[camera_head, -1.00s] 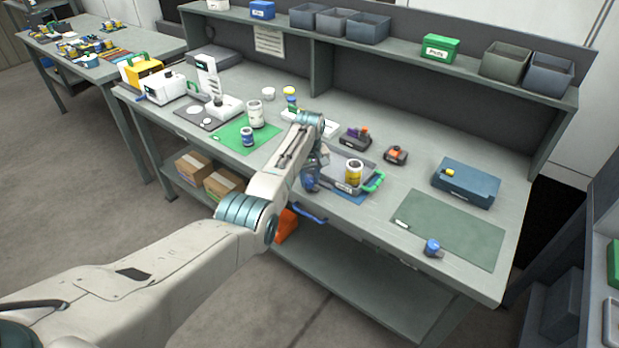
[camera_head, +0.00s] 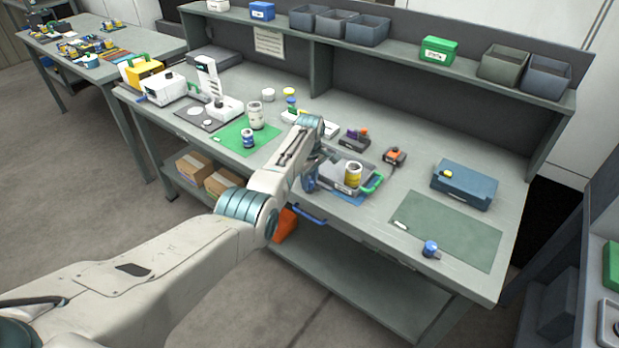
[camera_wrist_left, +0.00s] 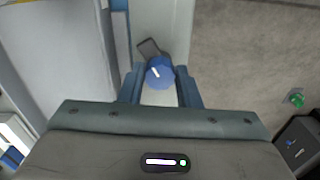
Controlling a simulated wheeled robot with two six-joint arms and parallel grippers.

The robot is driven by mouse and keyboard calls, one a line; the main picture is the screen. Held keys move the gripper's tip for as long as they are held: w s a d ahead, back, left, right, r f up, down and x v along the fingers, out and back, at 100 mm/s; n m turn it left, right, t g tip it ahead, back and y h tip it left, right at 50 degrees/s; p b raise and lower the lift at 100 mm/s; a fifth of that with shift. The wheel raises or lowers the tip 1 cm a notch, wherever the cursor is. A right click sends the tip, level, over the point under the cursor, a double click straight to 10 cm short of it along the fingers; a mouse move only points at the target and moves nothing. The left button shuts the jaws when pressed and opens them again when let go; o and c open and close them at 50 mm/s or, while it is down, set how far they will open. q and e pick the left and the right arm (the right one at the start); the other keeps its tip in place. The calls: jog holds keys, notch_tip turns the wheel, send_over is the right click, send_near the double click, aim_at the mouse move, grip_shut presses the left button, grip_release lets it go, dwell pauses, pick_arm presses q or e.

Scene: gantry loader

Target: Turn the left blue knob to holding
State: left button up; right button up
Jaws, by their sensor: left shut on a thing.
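The blue knob (camera_wrist_left: 160,72) shows in the left wrist view, round with a short white mark tilted toward the upper left. A small dark tab lies just beyond it. My left gripper (camera_wrist_left: 160,88) is shut on the knob, one finger on each side. In the head view my left gripper (camera_head: 311,182) is at the front part of the bench, mostly behind its own arm, and the knob it holds cannot be made out there. Another blue knob (camera_head: 430,247) stands on the bench's right front edge, apart from the gripper. My right gripper is not in view.
A grey tray (camera_head: 335,186) with a yellow-labelled can (camera_head: 353,174) and a green handle is close beside the left gripper. A green mat (camera_head: 450,232) and blue box (camera_head: 466,184) are to the right. A blue handle (camera_head: 310,216) juts from the bench front.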

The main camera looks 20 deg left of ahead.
pick_arm(q)
jog(key=n+p, duration=0.1)
jog(key=n, duration=0.5)
jog(key=shift+n, duration=0.3)
jog(key=n, duration=0.5)
jog(key=shift+w, duration=0.1)
jog(key=shift+n, duration=0.3)
jog(key=o, duration=1)
jog(key=shift+c, duration=0.2)
jog(key=shift+r, duration=0.3)
notch_tip(320, 180, up, 10)
jog(key=b, duration=0.1)
